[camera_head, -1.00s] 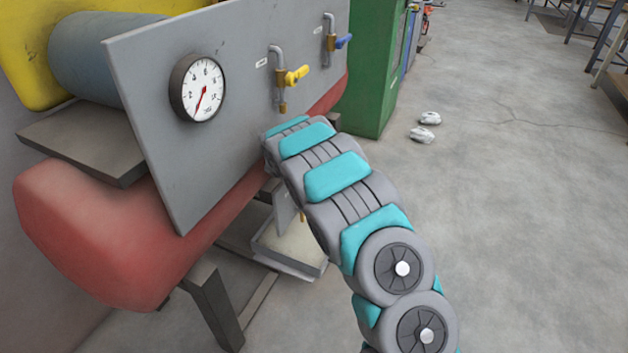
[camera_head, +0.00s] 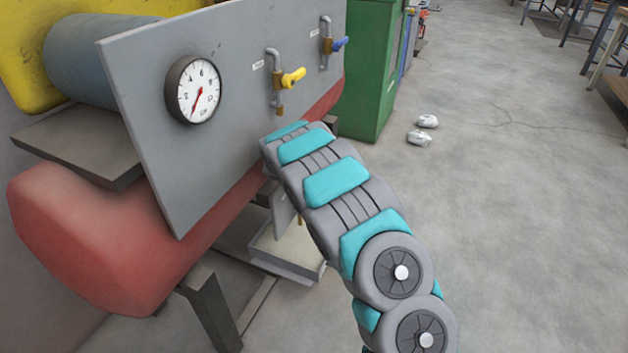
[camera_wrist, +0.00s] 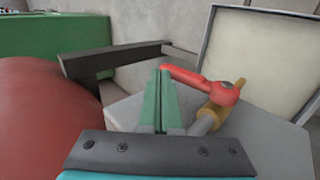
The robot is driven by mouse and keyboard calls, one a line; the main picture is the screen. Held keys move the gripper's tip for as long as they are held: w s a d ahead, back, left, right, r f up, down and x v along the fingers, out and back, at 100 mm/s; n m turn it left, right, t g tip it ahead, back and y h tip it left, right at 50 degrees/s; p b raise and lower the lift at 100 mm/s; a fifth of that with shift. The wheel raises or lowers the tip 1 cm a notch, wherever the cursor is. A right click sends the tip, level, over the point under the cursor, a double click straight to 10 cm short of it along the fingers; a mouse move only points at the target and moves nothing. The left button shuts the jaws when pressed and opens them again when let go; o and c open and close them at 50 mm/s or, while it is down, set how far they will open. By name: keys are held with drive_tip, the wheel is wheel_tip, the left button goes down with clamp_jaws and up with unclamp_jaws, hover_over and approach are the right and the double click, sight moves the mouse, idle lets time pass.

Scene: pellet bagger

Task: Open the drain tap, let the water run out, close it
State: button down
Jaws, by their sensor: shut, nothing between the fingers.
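The drain tap shows in the wrist view as a red lever (camera_wrist: 208,83) on a brass body (camera_wrist: 220,110), with a grey pipe stub beside it. My gripper (camera_wrist: 164,78) is shut and empty, its green fingers pressed together. The fingertips are right beside the free end of the red lever; I cannot tell whether they touch. A pale, shallow catch tray (camera_wrist: 260,55) lies beyond the tap, and it also shows under the tank in the head view (camera_head: 284,267). In the head view my arm hides my gripper and the tap lever. No running water shows.
The red tank (camera_head: 85,235) stands close to my arm. Above it is a grey panel with a pressure gauge (camera_head: 193,89), a yellow-handled valve (camera_head: 291,78) and a blue-handled valve (camera_head: 338,44). A dark leg (camera_head: 208,310) stands beside the tray. Floor at right is mostly clear.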

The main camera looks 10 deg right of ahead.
drive_tip(key=shift+r+p, duration=0.4)
drive_tip(key=shift+r, duration=0.35)
